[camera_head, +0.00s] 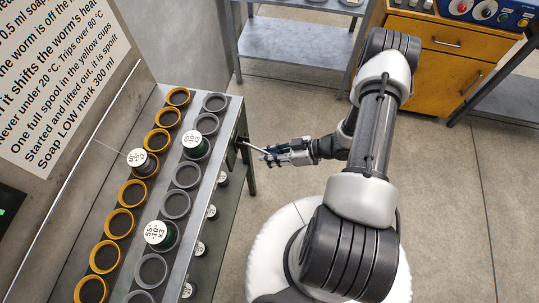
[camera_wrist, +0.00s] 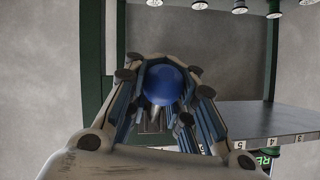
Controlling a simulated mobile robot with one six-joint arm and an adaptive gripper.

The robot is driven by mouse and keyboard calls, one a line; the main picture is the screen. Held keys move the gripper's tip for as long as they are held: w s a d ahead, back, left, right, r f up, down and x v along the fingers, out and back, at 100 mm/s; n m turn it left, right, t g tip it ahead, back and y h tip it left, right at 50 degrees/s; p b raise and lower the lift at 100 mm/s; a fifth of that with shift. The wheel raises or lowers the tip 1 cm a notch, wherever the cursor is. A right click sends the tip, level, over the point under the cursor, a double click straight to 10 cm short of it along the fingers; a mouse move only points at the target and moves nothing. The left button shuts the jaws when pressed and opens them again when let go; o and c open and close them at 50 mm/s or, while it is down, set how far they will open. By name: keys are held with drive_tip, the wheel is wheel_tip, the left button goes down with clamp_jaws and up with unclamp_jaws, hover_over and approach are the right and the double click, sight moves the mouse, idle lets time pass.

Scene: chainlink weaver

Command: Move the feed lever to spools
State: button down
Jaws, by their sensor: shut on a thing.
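The feed lever (camera_head: 252,147) is a thin pale rod that sticks out from a dark green plate on the right side of the bench. Its blue ball knob (camera_wrist: 168,82) shows large in the wrist view, between the fingers. My gripper (camera_head: 270,155) is shut on the knob, and in the wrist view its fingers (camera_wrist: 160,100) lie on both sides of it. In the head view the fingers mostly hide the knob. The lever's pivot and any position marks beside it are too small to read.
The bench top holds a row of yellow cups (camera_head: 120,222) and a row of grey cups (camera_head: 175,204). White-topped spools (camera_head: 161,235) stand in a few cups. More spools hang below the top's right edge. A grey shelf (camera_wrist: 265,120) with numbered marks shows at right.

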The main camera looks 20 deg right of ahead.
drive_tip(key=shift+w+r, duration=0.1)
drive_tip(key=shift+r, duration=0.05)
drive_tip(key=c, duration=1.4)
unclamp_jaws()
drive_tip(key=shift+a, duration=0.1)
drive_tip(key=v, duration=1.2)
